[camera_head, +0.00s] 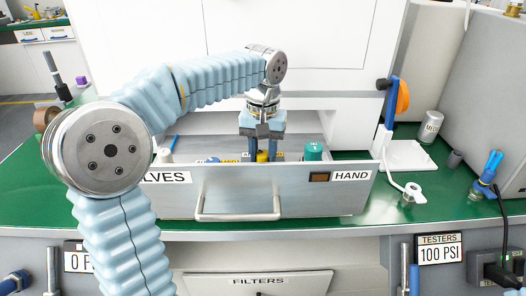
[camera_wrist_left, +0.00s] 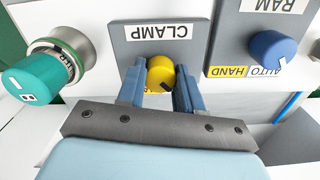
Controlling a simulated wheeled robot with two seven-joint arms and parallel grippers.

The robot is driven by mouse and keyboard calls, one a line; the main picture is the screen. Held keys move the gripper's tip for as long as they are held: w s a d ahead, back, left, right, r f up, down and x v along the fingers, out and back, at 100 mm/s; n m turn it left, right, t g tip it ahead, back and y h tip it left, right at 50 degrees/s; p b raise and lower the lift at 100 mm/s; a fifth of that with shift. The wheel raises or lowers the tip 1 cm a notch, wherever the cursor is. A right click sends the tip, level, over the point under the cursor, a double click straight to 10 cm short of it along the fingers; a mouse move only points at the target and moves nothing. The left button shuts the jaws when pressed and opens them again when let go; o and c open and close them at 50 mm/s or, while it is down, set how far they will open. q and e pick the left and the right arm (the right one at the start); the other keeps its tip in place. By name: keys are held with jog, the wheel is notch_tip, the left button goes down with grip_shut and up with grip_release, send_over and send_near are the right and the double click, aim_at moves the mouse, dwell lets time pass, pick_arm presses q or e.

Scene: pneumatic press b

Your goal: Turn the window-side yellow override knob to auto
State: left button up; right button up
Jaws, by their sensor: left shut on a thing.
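A yellow knob (camera_wrist_left: 160,70) sits on a grey plate marked CLAMP (camera_wrist_left: 157,32) and shows between the two blue fingers of my left gripper (camera_wrist_left: 160,88). The gripper is shut on the knob. A yellow label strip beneath the knob is mostly hidden by the gripper, so the pointer setting cannot be read. In the head view the left gripper (camera_head: 262,152) reaches down behind the front panel of the open drawer (camera_head: 240,185), and the yellow knob (camera_head: 262,156) shows small between its fingers. My right gripper is not in view.
A blue knob (camera_wrist_left: 272,46) marked RAM, with an AUTO/HAND label, is beside the plate. A teal knob (camera_wrist_left: 40,75) on a metal collar stands on the other side. The drawer handle (camera_head: 238,215) is in front. A white tray (camera_head: 408,156) lies to the right.

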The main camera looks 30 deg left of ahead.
aim_at(263, 153)
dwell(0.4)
pick_arm(q)
jog(key=o, duration=1)
jog(key=shift+o, duration=0.2)
notch_tip(263, 153, up, 14)
jog(key=shift+f, duration=0.1)
